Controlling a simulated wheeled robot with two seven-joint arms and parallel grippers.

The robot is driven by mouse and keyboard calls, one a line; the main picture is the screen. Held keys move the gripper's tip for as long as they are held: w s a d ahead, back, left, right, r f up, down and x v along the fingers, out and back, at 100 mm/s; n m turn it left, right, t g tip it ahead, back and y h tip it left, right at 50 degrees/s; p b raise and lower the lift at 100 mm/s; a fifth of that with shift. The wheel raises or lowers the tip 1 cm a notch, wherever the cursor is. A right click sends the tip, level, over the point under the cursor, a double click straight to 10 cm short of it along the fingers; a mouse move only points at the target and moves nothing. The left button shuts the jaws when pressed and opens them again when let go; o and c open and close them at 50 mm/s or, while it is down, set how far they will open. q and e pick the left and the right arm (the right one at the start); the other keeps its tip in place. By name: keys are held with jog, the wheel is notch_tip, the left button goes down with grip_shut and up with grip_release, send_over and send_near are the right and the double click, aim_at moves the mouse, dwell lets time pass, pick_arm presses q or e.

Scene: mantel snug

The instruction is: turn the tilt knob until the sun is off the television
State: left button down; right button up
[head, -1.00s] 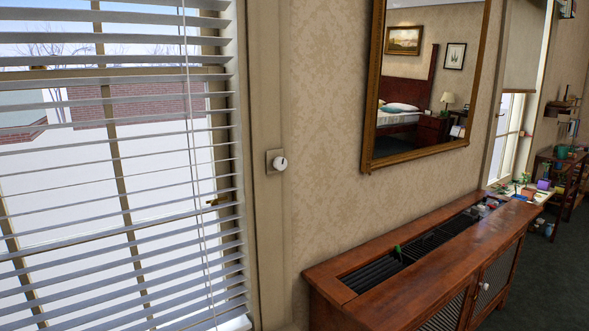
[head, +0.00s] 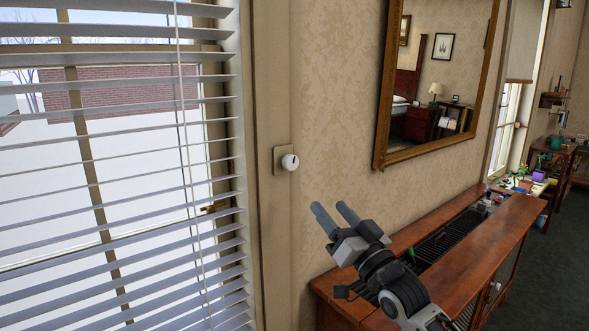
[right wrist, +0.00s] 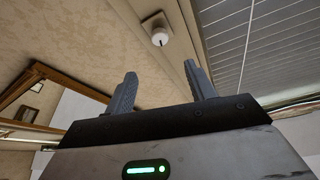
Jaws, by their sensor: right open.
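The tilt knob (head: 290,162) is a small round white knob with a dark mark, on a square plate on the window's right frame. It also shows in the right wrist view (right wrist: 160,38), beyond the fingers. The white slatted blind (head: 120,160) hangs over the window with its slats open, and snow and a brick wall show through. My right gripper (head: 334,212) is open and empty, below and to the right of the knob and apart from it. In the right wrist view its two fingers (right wrist: 162,82) stand wide apart. The television and my left gripper are not in view.
A wooden cabinet (head: 480,262) with a slotted top stands along the wall under my right arm. A gilt-framed mirror (head: 381,130) hangs above it. Small pots and plants stand at the far right. The wall around the knob is clear.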

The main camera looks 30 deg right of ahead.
aim_at(293, 165)
jog(key=p+x, duration=0.2)
jog(key=x, duration=1.2)
jog(key=shift+w+a+f, duration=0.1)
jog(key=shift+w, duration=0.1)
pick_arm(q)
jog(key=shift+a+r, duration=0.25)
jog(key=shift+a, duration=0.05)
pick_arm(e)
jog(key=shift+w, duration=0.55)
jog(key=c, duration=1)
jog(key=shift+o, duration=0.2)
jog(key=shift+a+r+m+h+p, duration=0.1)
jog(key=shift+r+m+h+p, duration=0.35)
jog(key=shift+m+p, duration=0.7)
jog(key=shift+f+m+p, duration=0.1)
jog(key=shift+m+p, duration=0.15)
jog(key=shift+p, duration=0.1)
jog(key=shift+f+g+h, duration=0.15)
jog(key=shift+g+h, duration=0.1)
jog(key=shift+g, duration=0.05)
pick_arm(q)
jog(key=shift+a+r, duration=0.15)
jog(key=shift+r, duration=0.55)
pick_arm(e)
jog(key=o, duration=1)
jog(key=shift+c, duration=0.2)
